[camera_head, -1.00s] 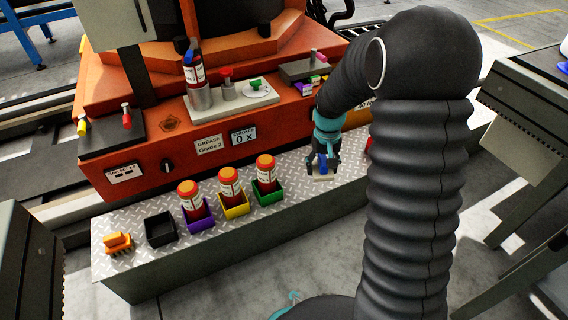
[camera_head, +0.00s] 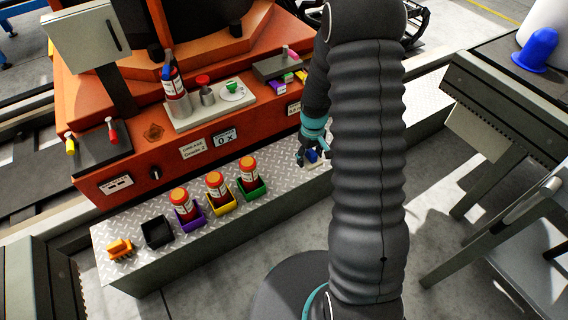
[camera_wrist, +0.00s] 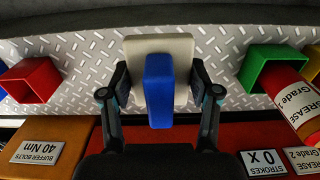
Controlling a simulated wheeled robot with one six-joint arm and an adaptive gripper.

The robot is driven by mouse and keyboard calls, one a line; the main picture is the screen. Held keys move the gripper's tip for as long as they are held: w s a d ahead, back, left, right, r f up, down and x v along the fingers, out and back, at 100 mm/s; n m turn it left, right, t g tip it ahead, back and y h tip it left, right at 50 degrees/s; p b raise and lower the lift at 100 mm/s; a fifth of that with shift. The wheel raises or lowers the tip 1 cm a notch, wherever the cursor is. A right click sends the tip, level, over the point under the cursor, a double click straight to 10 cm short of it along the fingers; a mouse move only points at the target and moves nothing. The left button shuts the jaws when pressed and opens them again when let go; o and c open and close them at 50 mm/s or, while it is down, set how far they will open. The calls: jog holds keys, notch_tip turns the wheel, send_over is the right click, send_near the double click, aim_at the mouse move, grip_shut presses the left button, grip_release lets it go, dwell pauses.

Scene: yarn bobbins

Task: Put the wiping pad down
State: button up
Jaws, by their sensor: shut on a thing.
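The wiping pad is a pale pad (camera_wrist: 181,47) with a blue grip (camera_wrist: 159,88).
A black bin (camera_head: 157,232) and an orange brush (camera_head: 120,248) stand further left. A red bin (camera_wrist: 30,80) shows in the wrist view.

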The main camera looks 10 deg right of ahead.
send_over(284, 169)
notch_tip(284, 169, down, 5)
jog(key=shift+w+f, duration=0.1)
jog(key=shift+f, duration=2.15)
jog(key=shift+f, duration=0.25)
jog(key=o, duration=1.6)
jog(key=shift+f, duration=0.1)
jog(key=shift+c, duration=0.2)
